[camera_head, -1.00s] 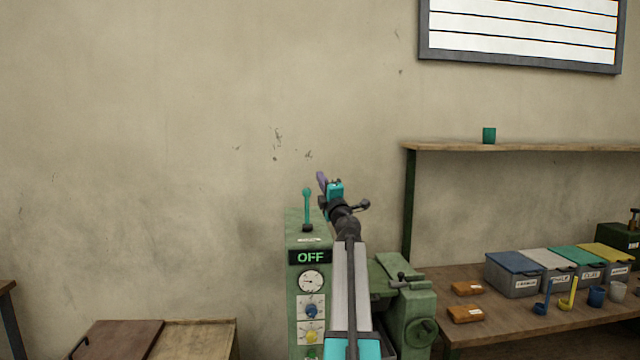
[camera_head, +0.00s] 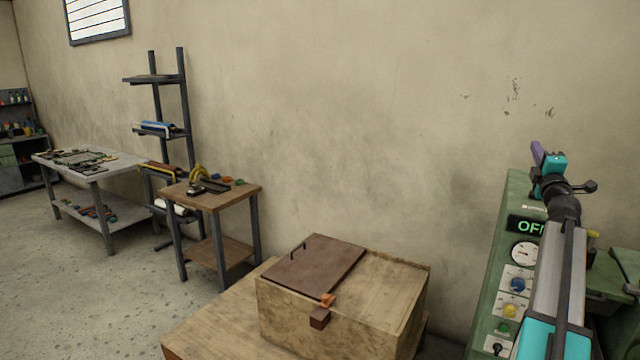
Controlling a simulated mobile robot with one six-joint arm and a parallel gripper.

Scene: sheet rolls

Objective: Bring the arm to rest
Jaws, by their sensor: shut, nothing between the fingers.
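My gripper (camera_head: 537,158) is at the right of the view, at the far end of my raised arm, in front of the bare wall. It looks shut, with nothing seen between its fingers. My arm reaches up from the bottom right and covers part of the green machine (camera_head: 497,270). The machine's display (camera_head: 526,225) is partly hidden by my arm; its visible letters are green. A gauge and several knobs sit below the display. The machine's lever is not seen in this view.
A wooden box (camera_head: 300,318) with a brown lid panel (camera_head: 315,265) stands left of the machine on a wooden top (camera_head: 205,325). Farther left are a small table (camera_head: 215,200), a rack (camera_head: 187,95) and a grey bench (camera_head: 115,165). Open floor (camera_head: 70,290) lies at the lower left.

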